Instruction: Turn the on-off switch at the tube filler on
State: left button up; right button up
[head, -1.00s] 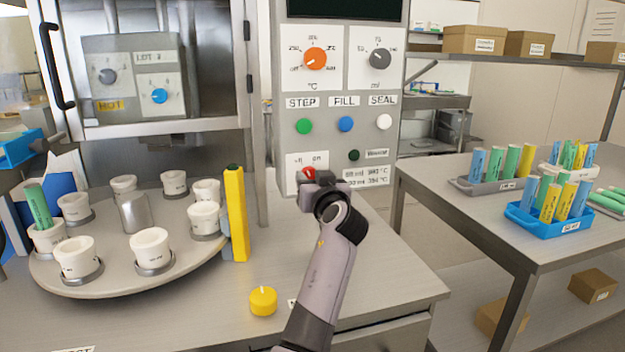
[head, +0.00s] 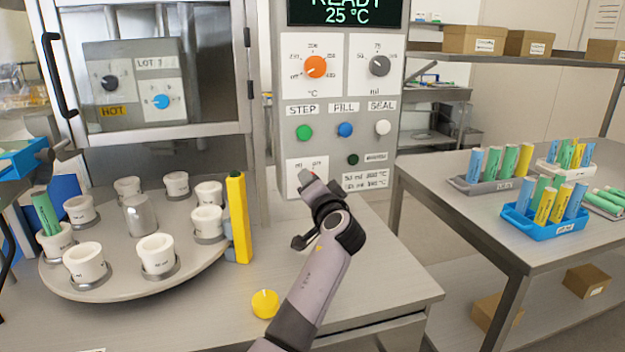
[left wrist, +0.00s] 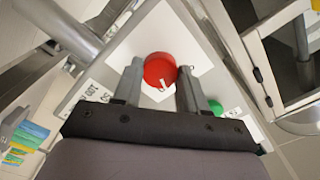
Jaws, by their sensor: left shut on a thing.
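The tube filler (head: 290,150) is a grey panel with a black display (head: 345,12) at the top, reading "READY" and 25 °C. Its on-off switch (head: 304,177) is a red round knob at the lower left of the panel. My left gripper (head: 312,184) is at it, tilted, and hides most of it in the head view. In the left wrist view the red knob (left wrist: 160,68) sits between both fingers of the left gripper (left wrist: 160,84), which is shut on it. The knob has a small white mark. My right gripper is not in view.
A round turntable (head: 190,268) with several white cups stands left, with an upright yellow bar (head: 238,217) beside it. A yellow round piece (head: 265,304) lies on the worktop in front. On the right, a table holds a blue tray (head: 540,228) of tubes.

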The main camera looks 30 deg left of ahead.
pick_arm(q)
jog(key=shift+r+m+p, duration=0.1)
jog(key=shift+m+p, duration=0.2)
jog(key=shift+m, duration=0.4)
jog(key=o, duration=1.1)
jog(key=b+v, duration=0.1)
jog(key=v, duration=0.6)
jog(key=shift+s, duration=0.1)
